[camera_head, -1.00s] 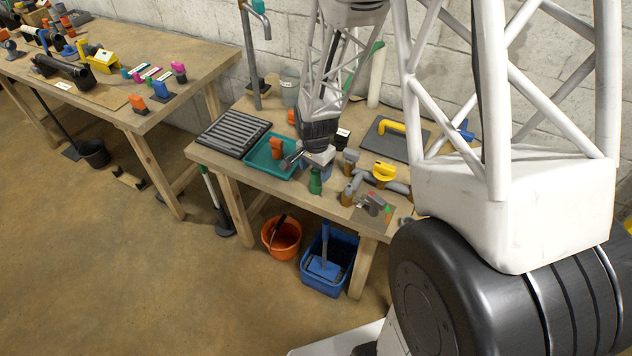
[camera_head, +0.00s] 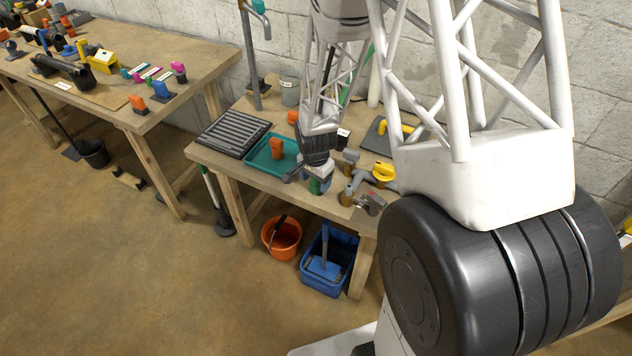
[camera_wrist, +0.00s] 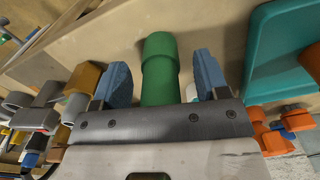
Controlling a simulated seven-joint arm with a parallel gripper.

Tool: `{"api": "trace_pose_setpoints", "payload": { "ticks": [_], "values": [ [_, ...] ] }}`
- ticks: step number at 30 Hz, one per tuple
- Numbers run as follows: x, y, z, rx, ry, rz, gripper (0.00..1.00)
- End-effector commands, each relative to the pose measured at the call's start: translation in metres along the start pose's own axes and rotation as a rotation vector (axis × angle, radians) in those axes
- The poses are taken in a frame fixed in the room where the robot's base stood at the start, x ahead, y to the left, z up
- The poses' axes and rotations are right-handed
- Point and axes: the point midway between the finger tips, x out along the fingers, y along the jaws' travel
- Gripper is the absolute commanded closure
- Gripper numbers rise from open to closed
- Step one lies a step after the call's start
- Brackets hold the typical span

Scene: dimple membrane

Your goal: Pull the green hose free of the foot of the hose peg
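A short green cylinder with a thicker end (camera_wrist: 160,72) stands between my gripper's two blue fingers in the wrist view, with gaps at both sides. It also shows low beside the gripper at the bench front in the head view (camera_head: 315,186). I cannot tell whether it is part of the hose. My gripper (camera_wrist: 162,68) is open, and in the head view it is over the bench (camera_head: 318,176). A thin green strip, possibly the green hose (camera_head: 369,50), shows by the wall behind my arm, mostly hidden. I cannot make out the hose peg or its foot.
A teal tray (camera_head: 262,166) with an orange item and a grey ribbed tray (camera_head: 232,134) lie left of my gripper. Grey pipe fittings and a yellow-handled valve (camera_head: 384,172) are close on the right. An orange bucket (camera_head: 283,243) and a blue bucket (camera_head: 345,276) stand below.

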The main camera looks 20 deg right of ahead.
Motion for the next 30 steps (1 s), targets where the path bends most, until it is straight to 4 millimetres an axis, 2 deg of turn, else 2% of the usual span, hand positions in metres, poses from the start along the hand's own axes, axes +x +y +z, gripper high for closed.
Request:
{"api": "trace_pose_setpoints", "payload": {
  "ticks": [1,10,30],
  "values": [
    [0.0,0.0,0.0,0.0,0.0,0.0,0.4],
    [0.0,0.0,0.0,0.0,0.0,0.0,0.86],
    [-0.017,0.0,0.0,0.0,0.0,0.0,0.87]
  ]
}}
